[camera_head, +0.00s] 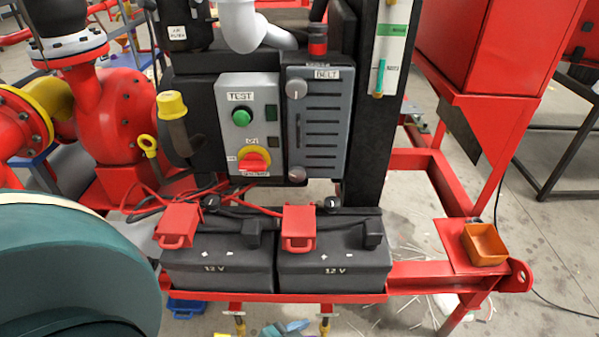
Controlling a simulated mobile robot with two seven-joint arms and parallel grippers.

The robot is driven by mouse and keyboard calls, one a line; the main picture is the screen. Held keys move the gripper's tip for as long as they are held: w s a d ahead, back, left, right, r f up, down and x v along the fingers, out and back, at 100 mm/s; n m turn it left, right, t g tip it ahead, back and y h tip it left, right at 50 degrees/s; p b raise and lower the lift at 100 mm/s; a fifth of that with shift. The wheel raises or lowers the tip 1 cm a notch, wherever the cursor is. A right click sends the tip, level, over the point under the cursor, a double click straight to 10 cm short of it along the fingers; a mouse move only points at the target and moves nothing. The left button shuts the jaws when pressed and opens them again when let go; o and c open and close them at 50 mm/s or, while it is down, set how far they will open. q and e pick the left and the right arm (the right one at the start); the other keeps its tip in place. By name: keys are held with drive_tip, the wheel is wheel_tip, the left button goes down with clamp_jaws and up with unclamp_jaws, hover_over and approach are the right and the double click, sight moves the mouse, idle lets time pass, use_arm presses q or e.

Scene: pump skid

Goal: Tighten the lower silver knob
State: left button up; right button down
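The lower silver knob (297,174) sits at the bottom left corner of the grey slotted cover labelled BELT (322,125). A matching upper silver knob (297,88) sits at the cover's top left. The cover stands upright against the black panel, and its face looks shut. How tight either knob is cannot be told from here. Neither of my grippers is in view, and nothing touches the knobs.
Left of the cover is a grey control box (247,125) with a green button and red-yellow switch. Below sit two 12 V batteries (335,262) with red clamps and cables. A large teal rounded body (75,270) fills the lower left. An orange tray (484,244) is at right.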

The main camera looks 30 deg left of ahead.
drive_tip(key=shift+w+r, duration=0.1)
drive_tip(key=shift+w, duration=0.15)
